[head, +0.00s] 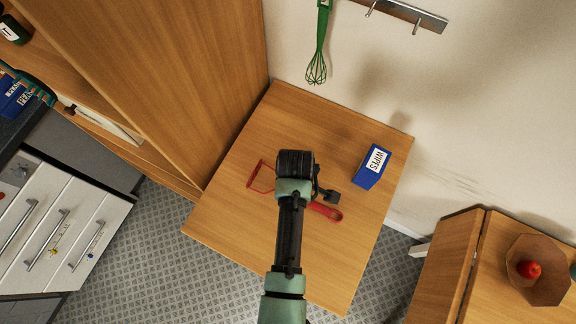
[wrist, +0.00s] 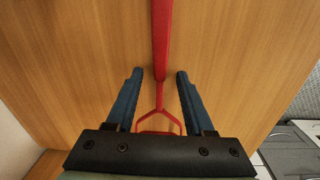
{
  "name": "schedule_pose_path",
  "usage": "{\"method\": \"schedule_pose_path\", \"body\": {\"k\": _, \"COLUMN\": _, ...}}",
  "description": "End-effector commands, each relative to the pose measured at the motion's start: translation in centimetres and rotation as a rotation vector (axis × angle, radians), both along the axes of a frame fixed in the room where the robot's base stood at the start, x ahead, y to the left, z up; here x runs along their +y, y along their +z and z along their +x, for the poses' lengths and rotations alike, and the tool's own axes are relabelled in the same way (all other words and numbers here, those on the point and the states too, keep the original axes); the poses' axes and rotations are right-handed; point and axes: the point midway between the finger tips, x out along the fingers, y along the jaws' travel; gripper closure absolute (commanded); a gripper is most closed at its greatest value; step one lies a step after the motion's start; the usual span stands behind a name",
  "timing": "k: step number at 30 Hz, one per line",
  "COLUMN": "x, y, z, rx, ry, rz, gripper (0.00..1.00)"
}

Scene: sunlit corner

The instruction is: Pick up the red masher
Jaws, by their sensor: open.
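The red masher (head: 327,211) lies flat on the wooden table (head: 240,205). In the head view its wire head shows left of my arm and its handle end to the right, while my arm hides the middle. In the wrist view the red masher (wrist: 161,40) runs up the middle, its handle at the top and its forked head low, partly behind the gripper body. My gripper (wrist: 159,74) is open and empty, with one blue finger on each side of the masher's shaft. In the head view my gripper (head: 326,194) is over the masher, mostly hidden by my wrist.
A blue wipes box (head: 372,167) stands on the table to the right of my gripper. A green whisk (head: 319,45) hangs on the wall behind. A tall wooden cabinet (head: 165,75) borders the left. A wooden bowl (head: 540,270) with a red fruit sits at lower right.

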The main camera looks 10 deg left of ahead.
Motion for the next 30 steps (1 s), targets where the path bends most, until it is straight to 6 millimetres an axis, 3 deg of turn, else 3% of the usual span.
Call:
{"method": "schedule_pose_path", "body": {"k": 4, "x": 0.00, "y": 0.02, "z": 0.03, "rx": 0.000, "ry": 0.000, "rz": 0.000, "gripper": 0.47}}
{"method": "schedule_pose_path", "body": {"k": 13, "x": -0.01, "y": 0.05, "z": 0.03, "rx": 0.000, "ry": 0.000, "rz": 0.000, "gripper": 1.00}}
{"method": "schedule_pose_path", "body": {"k": 30, "x": -0.01, "y": 0.68, "z": 0.10, "rx": -0.002, "ry": -0.001, "rz": 0.000, "gripper": 1.00}}
